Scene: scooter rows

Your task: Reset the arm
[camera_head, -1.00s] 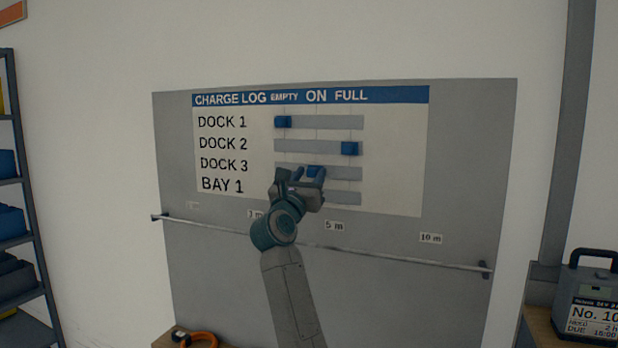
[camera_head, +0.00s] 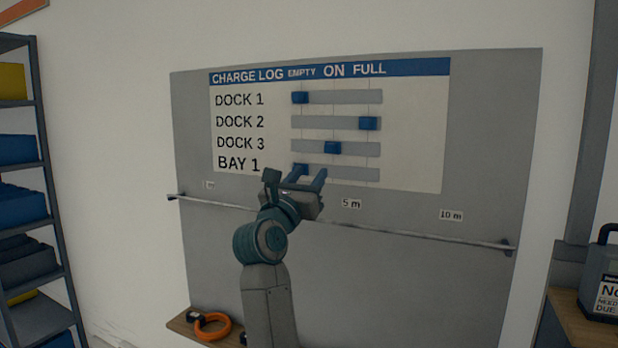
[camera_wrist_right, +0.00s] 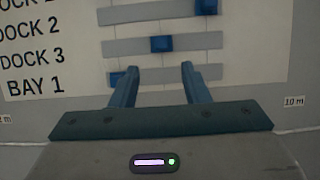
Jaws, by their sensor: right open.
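My right gripper (camera_head: 298,180) is open and empty in front of the charge log board, just below and beside the BAY 1 slider. Its two blue fingers also show in the right wrist view (camera_wrist_right: 158,80), apart with nothing between them. The charge log panel (camera_head: 420,130) has sliding blue markers. The DOCK 1 marker (camera_head: 300,97) is at the left, under EMPTY. The DOCK 2 marker (camera_head: 368,123) is at the right, under FULL. The DOCK 3 marker (camera_head: 333,148) is in the middle. The BAY 1 marker (camera_head: 300,169) is at the left, partly hidden by the gripper. My left gripper is not in view.
A metal rail (camera_head: 420,236) runs across the grey board below the panel. A wooden ledge with an orange ring (camera_head: 213,327) is at the bottom left. Shelving with bins (camera_head: 20,205) stands at the left. A dark case (camera_head: 602,280) sits at the right edge.

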